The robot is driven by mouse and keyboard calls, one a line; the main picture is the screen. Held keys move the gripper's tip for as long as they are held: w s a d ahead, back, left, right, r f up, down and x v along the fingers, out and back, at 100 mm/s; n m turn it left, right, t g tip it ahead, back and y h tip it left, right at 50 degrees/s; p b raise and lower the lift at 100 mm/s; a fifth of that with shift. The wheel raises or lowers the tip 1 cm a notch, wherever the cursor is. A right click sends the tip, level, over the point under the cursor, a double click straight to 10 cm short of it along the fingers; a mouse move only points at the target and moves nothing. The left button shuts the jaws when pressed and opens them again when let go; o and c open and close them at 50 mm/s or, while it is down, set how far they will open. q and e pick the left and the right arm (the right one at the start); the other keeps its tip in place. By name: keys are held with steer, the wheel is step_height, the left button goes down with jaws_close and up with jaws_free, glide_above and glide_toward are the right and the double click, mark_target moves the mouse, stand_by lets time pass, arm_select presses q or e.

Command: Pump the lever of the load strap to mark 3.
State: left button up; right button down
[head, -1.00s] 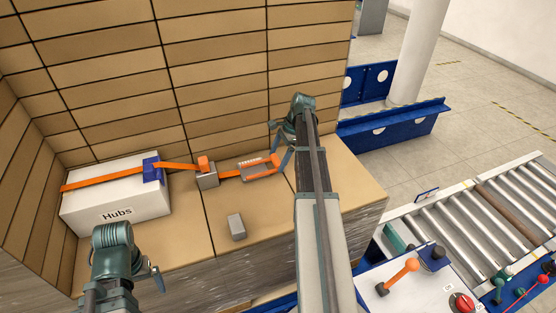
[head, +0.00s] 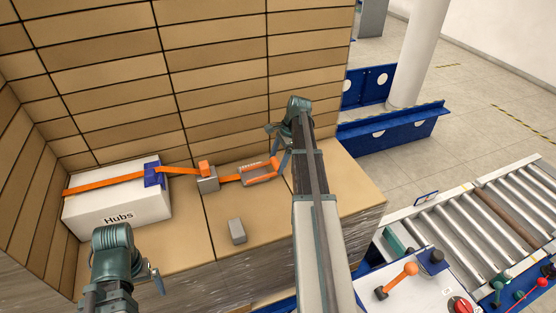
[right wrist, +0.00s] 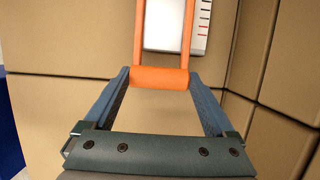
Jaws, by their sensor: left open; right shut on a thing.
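The orange load strap (head: 105,183) runs over a white box marked Hubs (head: 92,209) and through a grey ratchet block (head: 208,185) to an orange lever frame (head: 262,180). My right gripper (head: 279,164) is at the lever's right end. In the right wrist view the lever's orange cross bar (right wrist: 160,78) lies between the fingers, and the gripper is shut on it. A white scale with black and red marks (right wrist: 203,22) stands beside the lever; its numbers cannot be read. My left gripper (head: 156,279) is open and empty, in front of the box.
A loose grey block (head: 237,231) lies on the carton top in front of the strap. A wall of stacked cartons (head: 215,90) rises close behind. At the right are a panel with an orange-knobbed lever (head: 409,269) and a roller conveyor (head: 470,220).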

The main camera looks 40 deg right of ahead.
steer(key=w+a+r+g+h+p, duration=0.2)
steer(key=a+r+h+p, duration=0.5)
steer(key=a+r, duration=0.1)
steer(key=shift+w+a+r+h, duration=0.2)
steer(key=shift+w+a+h, duration=0.1)
steer(key=shift+h, duration=0.1)
stand_by(0.5)
steer(key=shift+g, duration=0.3)
jaws_free()
steer(key=shift+w, duration=0.1)
steer(key=shift+r+p, duration=0.15)
steer(key=shift+p, duration=0.15)
